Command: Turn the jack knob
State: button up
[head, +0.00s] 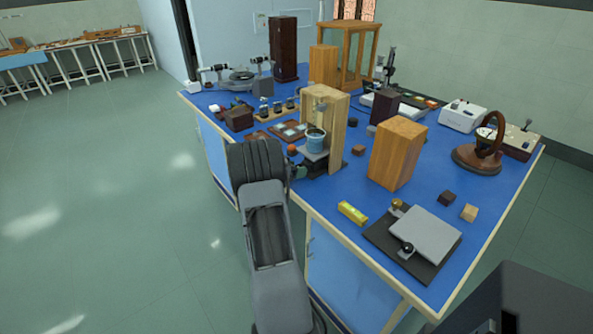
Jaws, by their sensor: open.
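My arm reaches up from the bottom, and my gripper (303,171) is small and partly hidden behind my wrist at the bench's near edge. Its jaws are open, and I see nothing between them. It is beside the base of a wooden frame (338,125) with a grey-blue cup (316,140) on a support inside. A small red-orange knob (292,149) shows just left of the cup. Whether the gripper touches any knob is too small to tell. A flat device with a grey plate (428,235) has a black knob (407,249) and a brass knob (397,203) at the near right.
The blue bench top (335,193) is crowded. A tall wooden block (397,153) stands right of the frame. A yellow level (352,213) and small cubes lie nearer. A dark ring stand (478,158) is at right. The floor at left (110,200) is clear.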

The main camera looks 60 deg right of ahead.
jog(key=shift+s+d+f, duration=0.15)
jog(key=shift+s+d, duration=0.05)
jog(key=shift+d, duration=0.1)
jog(key=c, duration=0.9)
jog(key=shift+m, duration=0.3)
jog(key=shift+s+f+m+t+h+b, duration=0.1)
jog(key=shift+m+t+h+b, duration=0.2)
jog(key=shift+m+t+b, duration=0.85)
jog(key=shift+m+b, duration=0.5)
jog(key=shift+m, duration=0.15)
jog(key=shift+t, duration=0.25)
